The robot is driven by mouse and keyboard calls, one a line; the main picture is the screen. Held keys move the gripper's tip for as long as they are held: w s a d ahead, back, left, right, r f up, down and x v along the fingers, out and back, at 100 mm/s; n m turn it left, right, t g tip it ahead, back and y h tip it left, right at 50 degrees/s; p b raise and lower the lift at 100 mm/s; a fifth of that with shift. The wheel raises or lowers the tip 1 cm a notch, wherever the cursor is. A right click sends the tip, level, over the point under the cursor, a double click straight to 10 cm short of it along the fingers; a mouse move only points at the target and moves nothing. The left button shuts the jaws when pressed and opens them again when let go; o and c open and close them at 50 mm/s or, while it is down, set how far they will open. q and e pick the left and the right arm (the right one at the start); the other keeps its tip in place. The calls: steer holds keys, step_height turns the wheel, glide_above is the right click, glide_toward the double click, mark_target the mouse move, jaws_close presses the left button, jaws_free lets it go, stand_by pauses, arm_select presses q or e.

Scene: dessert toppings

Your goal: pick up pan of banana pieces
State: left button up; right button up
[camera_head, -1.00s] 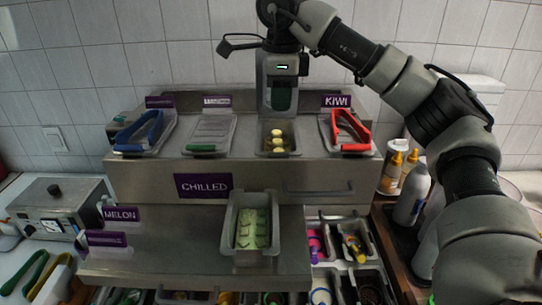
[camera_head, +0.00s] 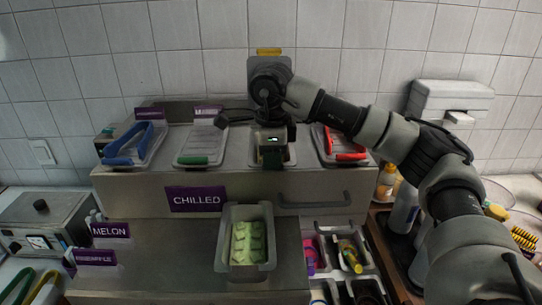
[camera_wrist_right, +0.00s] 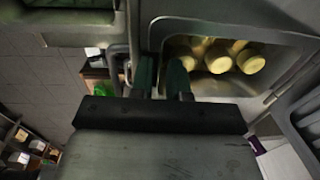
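The pan of banana pieces (camera_head: 291,157) stands in the top row of the counter, mostly hidden behind my right gripper (camera_head: 272,160) in the head view. In the right wrist view the grey pan (camera_wrist_right: 228,88) holds several pale yellow banana pieces (camera_wrist_right: 217,58). There the two dark green fingers of my right gripper (camera_wrist_right: 161,66) are at the pan's left wall, one on the inner side and one on the outer side. The gap between them is small, and I cannot tell whether they press on the wall. My left gripper is not in view.
A pan of green pieces (camera_head: 221,259) sits on the lower steel surface. Bottles (camera_head: 403,207) stand at the right. A tiled wall is behind.

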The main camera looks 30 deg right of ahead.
steer(key=shift+f, duration=0.3)
jaws_close()
steer(key=shift+r, duration=0.1)
stand_by(1.1)
